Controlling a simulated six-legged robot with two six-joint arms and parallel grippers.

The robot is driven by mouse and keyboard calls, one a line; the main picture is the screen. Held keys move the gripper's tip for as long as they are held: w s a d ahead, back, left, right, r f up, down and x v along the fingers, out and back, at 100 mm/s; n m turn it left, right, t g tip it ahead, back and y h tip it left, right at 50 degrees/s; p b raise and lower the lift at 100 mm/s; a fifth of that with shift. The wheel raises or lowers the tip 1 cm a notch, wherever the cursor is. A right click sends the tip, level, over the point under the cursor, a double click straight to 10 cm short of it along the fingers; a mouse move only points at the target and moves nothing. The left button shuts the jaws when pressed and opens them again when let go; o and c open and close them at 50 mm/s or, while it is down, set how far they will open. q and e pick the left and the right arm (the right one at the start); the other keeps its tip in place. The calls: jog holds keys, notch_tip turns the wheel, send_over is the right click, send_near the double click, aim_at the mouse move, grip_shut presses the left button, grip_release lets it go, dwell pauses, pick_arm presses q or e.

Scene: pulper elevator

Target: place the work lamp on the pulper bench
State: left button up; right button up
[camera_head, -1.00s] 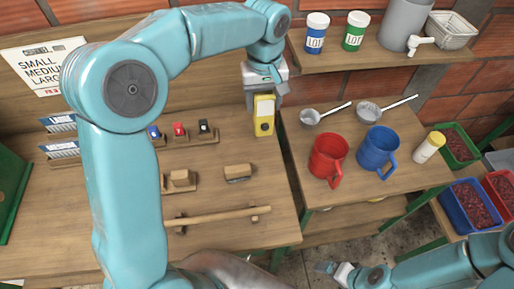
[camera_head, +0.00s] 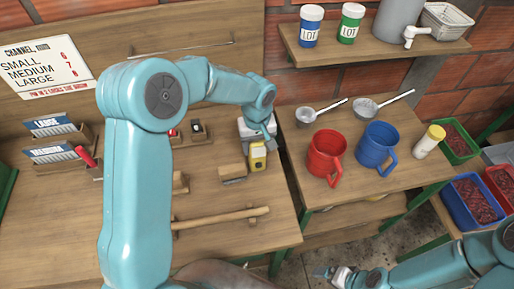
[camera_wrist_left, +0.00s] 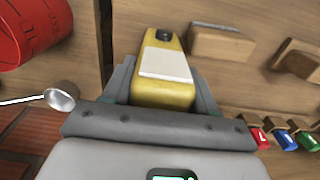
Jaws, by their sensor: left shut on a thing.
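The yellow work lamp (camera_head: 258,157) with a pale panel is in the head view, over the right part of the wooden pulper bench (camera_head: 215,255). My left gripper (camera_head: 257,141) is shut on it from above. In the left wrist view the lamp (camera_wrist_left: 164,90) sits between the two grey fingers of the left gripper (camera_wrist_left: 162,85). Whether the lamp's lower end touches the bench cannot be told. My right gripper (camera_head: 328,272) is low at the bottom, over the floor, away from the lamp; its jaws are too small to read.
A wooden block (camera_head: 232,172) stands just left of the lamp. A wooden bar (camera_head: 221,218) lies nearer the front edge. A red jug (camera_head: 325,156) and a blue jug (camera_head: 376,148) stand on the side table to the right. Bare bench shows in front of the lamp.

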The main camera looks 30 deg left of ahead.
pick_arm(q)
jog(key=shift+w, duration=0.1)
jog(key=shift+f, duration=0.15)
jog(key=o, duration=1.2)
